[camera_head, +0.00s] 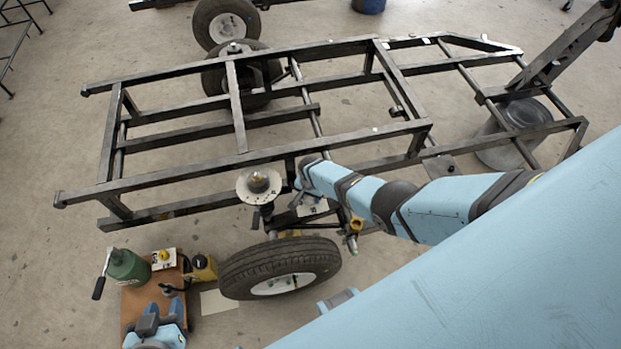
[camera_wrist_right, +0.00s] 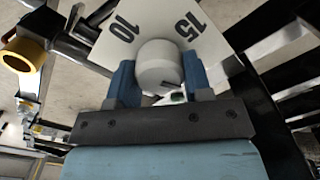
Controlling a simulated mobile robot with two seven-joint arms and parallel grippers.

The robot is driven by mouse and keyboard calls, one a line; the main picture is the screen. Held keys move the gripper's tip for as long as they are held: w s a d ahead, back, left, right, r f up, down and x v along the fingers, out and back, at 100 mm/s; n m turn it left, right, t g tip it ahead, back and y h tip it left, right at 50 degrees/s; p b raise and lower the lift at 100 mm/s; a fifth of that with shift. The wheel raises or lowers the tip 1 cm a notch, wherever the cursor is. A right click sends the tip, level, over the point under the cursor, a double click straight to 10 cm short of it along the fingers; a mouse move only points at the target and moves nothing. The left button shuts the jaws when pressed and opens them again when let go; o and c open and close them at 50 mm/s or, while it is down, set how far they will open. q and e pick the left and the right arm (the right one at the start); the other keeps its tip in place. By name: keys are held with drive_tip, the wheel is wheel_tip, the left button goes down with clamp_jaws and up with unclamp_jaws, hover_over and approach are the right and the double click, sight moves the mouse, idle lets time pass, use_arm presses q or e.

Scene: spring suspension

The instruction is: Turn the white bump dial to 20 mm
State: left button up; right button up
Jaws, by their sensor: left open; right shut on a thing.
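The white dial knob (camera_wrist_right: 159,64) is a round cylinder in the right wrist view. My right gripper (camera_wrist_right: 158,80) is shut on it, with one blue finger on each side. Behind the knob is a white scale plate (camera_wrist_right: 198,28) on which 10 and 15 are readable, left and right of the knob. A 20 mark does not show. In the head view, the plate (camera_head: 312,208) shows small below the end of my right arm, and the knob is hidden. My left gripper (camera_head: 162,318) is open at the lower left, above a wooden board (camera_head: 132,302).
A black steel frame (camera_head: 200,186) fills the middle, with a wheel (camera_head: 282,268) in front. A green canister (camera_head: 128,267) and a yellow device (camera_head: 203,268) are near the board. A bucket (camera_head: 508,135) stands right.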

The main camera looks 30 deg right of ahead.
use_arm(q)
drive_tip(key=shift+r, duration=0.1)
use_arm(e)
drive_tip(key=m, duration=0.3)
drive_tip(key=shift+d+m, duration=0.1)
drive_tip(key=shift+m, duration=0.4)
drive_tip(key=o, duration=0.9)
drive_tip(key=shift+r, duration=0.1)
drive_tip(key=shift+r+p, duration=0.15)
drive_tip(key=shift+p, duration=0.2)
use_arm(q)
drive_tip(key=r+p, duration=0.1)
drive_tip(key=p, duration=0.1)
drive_tip(key=r+p, duration=0.1)
drive_tip(key=p, duration=0.2)
drive_tip(key=a+r+p, duration=0.1)
drive_tip(key=r+p, duration=0.1)
drive_tip(key=shift+s+p, duration=0.3)
drive_tip(key=shift+s, duration=0.1)
use_arm(e)
wheel_tip(320, 180, up, 13)
drive_tip(key=shift+s+r, duration=0.1)
drive_tip(key=shift+r, duration=0.1)
